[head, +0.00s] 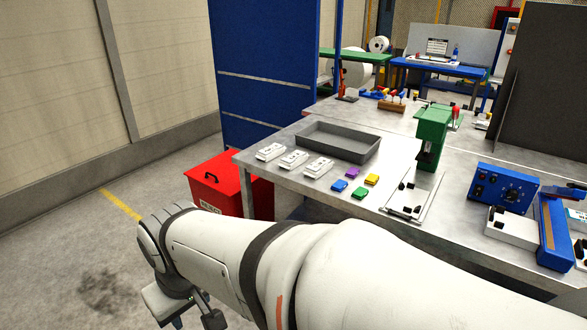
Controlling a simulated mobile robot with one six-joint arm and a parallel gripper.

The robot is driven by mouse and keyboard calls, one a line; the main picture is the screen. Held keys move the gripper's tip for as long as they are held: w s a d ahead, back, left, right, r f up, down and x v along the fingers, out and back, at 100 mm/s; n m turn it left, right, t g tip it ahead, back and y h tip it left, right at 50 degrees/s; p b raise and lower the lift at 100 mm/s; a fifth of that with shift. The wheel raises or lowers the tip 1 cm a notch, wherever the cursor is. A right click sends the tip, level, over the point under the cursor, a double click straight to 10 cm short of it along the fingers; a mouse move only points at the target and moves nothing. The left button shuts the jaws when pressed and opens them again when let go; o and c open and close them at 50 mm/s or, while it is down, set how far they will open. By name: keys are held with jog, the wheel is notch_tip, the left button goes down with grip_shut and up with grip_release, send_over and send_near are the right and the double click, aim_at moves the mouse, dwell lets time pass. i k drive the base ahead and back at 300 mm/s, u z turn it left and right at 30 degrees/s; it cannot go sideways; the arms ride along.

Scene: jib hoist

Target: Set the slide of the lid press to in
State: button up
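A green upright press (433,135), which I take to be the lid press, stands on the grey workbench (290,182) right of centre. A pale slide plate (413,198) with small dark parts on it extends from its foot toward the bench's front edge. I cannot tell exactly how far the slide is pulled out. My gripper (195,320) is at the bottom left, over the floor and well away from the press. It is partly cut off by the picture's edge, so its opening is unclear.
A grey tray (338,141), several white boxes and coloured blocks (346,172) lie left of the press. A blue control box (502,188) and blue lever device (553,232) stand right. A red bin (216,181) is beside the bench. The floor at left is clear.

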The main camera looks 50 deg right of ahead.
aim_at(409, 201)
jog(key=z, duration=2.3)
jog(key=k, duration=0.55)
jog(key=u, duration=0.35)
jog(key=i, duration=1.5)
jog(key=z, duration=0.25)
